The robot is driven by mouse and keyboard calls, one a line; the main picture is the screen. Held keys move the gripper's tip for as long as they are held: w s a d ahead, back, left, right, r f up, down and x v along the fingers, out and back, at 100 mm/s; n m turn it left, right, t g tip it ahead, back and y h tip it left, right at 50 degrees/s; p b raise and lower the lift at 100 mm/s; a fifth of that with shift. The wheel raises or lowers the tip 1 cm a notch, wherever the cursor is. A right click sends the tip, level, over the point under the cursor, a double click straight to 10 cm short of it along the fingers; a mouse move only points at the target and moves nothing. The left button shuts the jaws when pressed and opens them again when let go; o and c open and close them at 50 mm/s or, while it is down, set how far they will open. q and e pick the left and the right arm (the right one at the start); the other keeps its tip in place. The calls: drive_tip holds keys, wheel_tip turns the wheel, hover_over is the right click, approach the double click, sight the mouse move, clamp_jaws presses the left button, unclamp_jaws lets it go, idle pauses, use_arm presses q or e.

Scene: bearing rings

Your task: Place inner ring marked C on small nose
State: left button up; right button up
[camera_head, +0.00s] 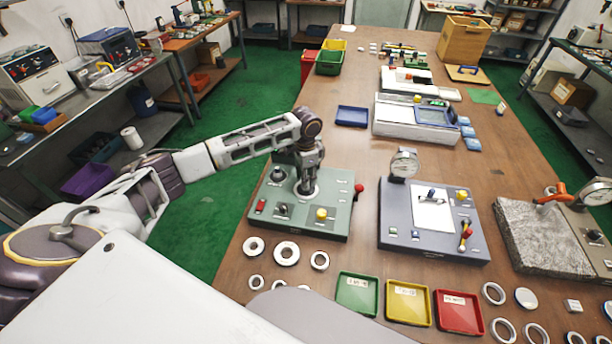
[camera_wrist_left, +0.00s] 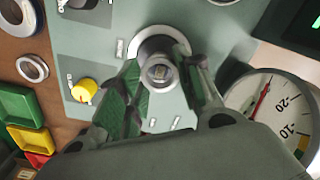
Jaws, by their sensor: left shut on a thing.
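A grey-green fixture (camera_head: 335,212) stands at the table's left side. The ring is at a round nose (camera_wrist_left: 160,72), whose end shows inside the ring between the fingertips in the left wrist view. My left gripper also shows there (camera_wrist_left: 160,62). Whether the ring is fully seated cannot be told, as the fingers hide part of it. No letter C is readable on the ring. My right gripper is not in view.
Several loose rings (camera_head: 287,253) lie in front of the fixture. Green (camera_head: 357,309), yellow (camera_head: 408,319) and red (camera_head: 459,329) trays stand at the front. A grey gauge fixture (camera_head: 400,240) with a dial (camera_head: 404,164) is to the right. A yellow knob (camera_head: 321,213) stands close by.

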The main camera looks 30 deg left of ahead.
use_arm(q)
drive_tip(key=shift+f, duration=1.7)
drive_tip(key=o, duration=1.1)
wheel_tip(320, 180, up, 12)
idle(0.4)
idle(0.5)
